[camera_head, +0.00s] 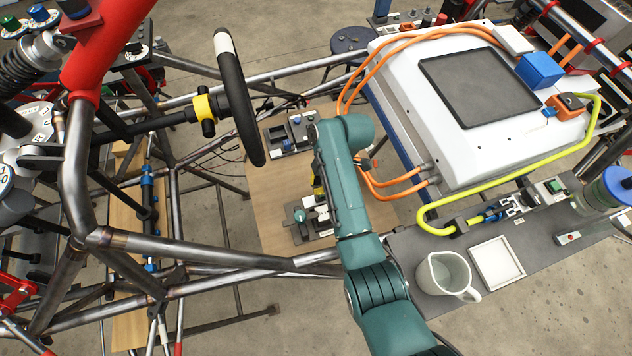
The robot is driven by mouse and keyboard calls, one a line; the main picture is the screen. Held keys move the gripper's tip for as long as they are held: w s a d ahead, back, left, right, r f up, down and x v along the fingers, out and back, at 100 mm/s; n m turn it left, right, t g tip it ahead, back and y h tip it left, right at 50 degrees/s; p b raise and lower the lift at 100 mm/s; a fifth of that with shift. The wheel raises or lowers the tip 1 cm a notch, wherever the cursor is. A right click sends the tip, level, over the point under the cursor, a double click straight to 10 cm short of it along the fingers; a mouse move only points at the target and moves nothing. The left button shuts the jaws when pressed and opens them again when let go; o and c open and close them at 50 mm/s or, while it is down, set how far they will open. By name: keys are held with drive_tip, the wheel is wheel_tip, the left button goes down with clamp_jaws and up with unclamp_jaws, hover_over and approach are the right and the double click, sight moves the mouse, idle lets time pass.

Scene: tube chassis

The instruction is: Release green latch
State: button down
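One is a dark green knob (299,215) on a small dark fixture on the wooden board, left of my arm. The other is a bright green square piece (555,186) on a block on the grey bench at the right. My teal arm rises from the bottom edge to the middle, and its far end bends down over the board. My gripper is hidden behind the arm, so its fingers and anything between them cannot be seen.
A steel tube chassis (200,255) with a steering wheel (238,100) fills the left. A white battery case (450,130) with orange cables stands right of my arm. A yellow-green hose (500,206), a white jug (444,275) and a white tray (519,250) are at the right.

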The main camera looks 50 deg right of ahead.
drive_tip(key=p+v, duration=0.3)
drive_tip(key=v, duration=0.2)
drive_tip(key=shift+d+r, duration=0.15)
drive_tip(key=shift+r, duration=0.25)
